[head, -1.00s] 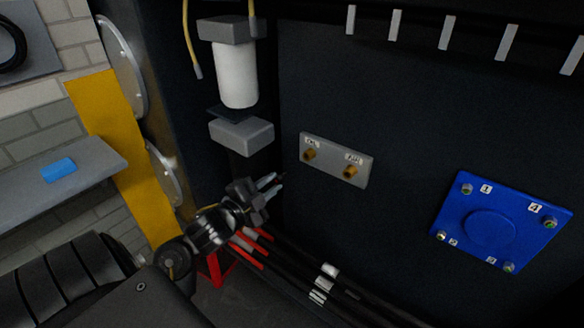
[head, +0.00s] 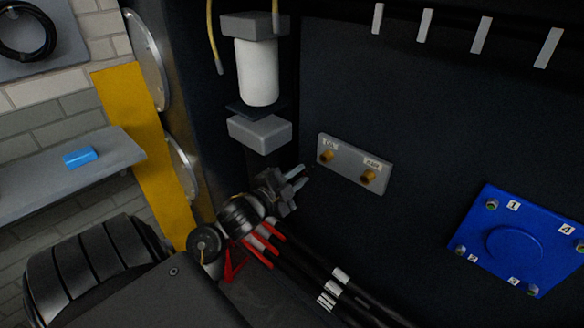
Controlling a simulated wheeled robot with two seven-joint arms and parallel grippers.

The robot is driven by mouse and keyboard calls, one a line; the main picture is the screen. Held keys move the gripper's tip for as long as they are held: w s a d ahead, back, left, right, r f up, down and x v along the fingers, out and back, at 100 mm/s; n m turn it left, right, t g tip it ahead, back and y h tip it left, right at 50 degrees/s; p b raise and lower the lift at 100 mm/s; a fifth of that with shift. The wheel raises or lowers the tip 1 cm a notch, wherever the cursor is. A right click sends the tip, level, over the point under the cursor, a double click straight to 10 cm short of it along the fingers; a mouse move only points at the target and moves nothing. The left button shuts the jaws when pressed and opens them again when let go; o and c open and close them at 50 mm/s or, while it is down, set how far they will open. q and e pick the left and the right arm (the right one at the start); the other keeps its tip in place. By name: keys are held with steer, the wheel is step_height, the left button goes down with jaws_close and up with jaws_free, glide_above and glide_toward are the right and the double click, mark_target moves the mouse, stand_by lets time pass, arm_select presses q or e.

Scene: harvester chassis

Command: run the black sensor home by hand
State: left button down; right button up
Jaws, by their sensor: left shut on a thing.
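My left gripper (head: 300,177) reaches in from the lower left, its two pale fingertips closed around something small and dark. This appears to be the black sensor, hard to make out against the dark wall. The fingertips are just below and left of a grey bracket (head: 346,174) on the wall, apart from it in the picture. The bracket carries two brass fittings, a left one (head: 326,156) and a right one (head: 368,177), each under a small white label too blurred to read surely. My right gripper is not in view.
A white canister (head: 257,72) and a grey block (head: 259,133) are above my gripper. Black hoses (head: 315,266) with white bands run below. A blue plate (head: 514,245) is at right. A shelf (head: 40,187) holds a blue item (head: 80,157). The wall between bracket and plate is clear.

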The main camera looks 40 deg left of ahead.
mark_target(302, 173)
arm_select(q)
steer(key=shift+w, duration=0.85)
steer(key=shift+w+b, duration=0.3)
steer(key=shift+w, duration=0.45)
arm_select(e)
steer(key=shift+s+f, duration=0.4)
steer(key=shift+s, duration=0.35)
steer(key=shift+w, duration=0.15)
arm_select(q)
steer(key=shift+w+a+b, duration=0.1)
steer(key=shift+w+b, duration=0.25)
steer(key=shift+w, duration=1.1)
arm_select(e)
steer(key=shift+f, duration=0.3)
arm_select(q)
steer(key=shift+f, duration=0.1)
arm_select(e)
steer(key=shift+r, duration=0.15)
